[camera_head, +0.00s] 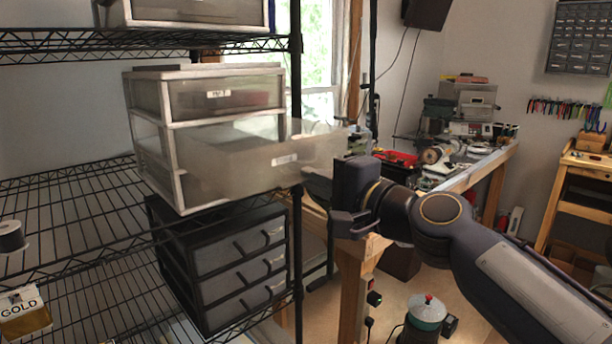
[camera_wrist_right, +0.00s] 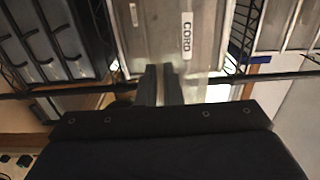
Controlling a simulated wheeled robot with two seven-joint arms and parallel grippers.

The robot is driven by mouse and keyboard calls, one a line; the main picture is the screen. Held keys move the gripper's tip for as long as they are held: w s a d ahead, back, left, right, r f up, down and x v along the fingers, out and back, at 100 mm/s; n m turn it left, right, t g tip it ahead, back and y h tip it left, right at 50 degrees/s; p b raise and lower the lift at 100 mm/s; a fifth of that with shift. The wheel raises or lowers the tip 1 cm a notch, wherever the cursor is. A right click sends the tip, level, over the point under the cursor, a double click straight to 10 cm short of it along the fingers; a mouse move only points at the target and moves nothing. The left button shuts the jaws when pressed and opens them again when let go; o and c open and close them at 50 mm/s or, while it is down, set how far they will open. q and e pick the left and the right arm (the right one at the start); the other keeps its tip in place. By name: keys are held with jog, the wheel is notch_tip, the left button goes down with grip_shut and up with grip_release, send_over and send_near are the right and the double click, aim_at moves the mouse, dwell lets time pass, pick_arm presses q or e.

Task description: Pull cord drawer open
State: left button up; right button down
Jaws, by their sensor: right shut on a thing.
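The cord drawer (camera_head: 235,165) is the translucent lower drawer of a white-framed plastic drawer unit (camera_head: 147,90) on the wire shelf. It stands well out from the unit, towards the right. In the right wrist view its front (camera_wrist_right: 150,45) carries a label reading CORD. My right gripper (camera_head: 314,182) is at the lower front edge of this drawer. In the right wrist view its fingers (camera_wrist_right: 164,75) are close together on the drawer front, just below the label. The exact part between the fingertips is hidden. My left gripper is in neither view.
The unit's upper drawer (camera_head: 225,95) is shut. A black drawer unit (camera_head: 240,260) stands below, close under the cord drawer. A black shelf post (camera_head: 296,240) stands beside the drawers. A cluttered workbench (camera_head: 465,155) is behind my right arm.

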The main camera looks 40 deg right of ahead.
dwell(0.3)
jog(key=c, duration=1.6)
grip_release()
jog(key=s, duration=0.8)
jog(key=shift+d, duration=0.3)
jog(key=shift+w+f, duration=0.1)
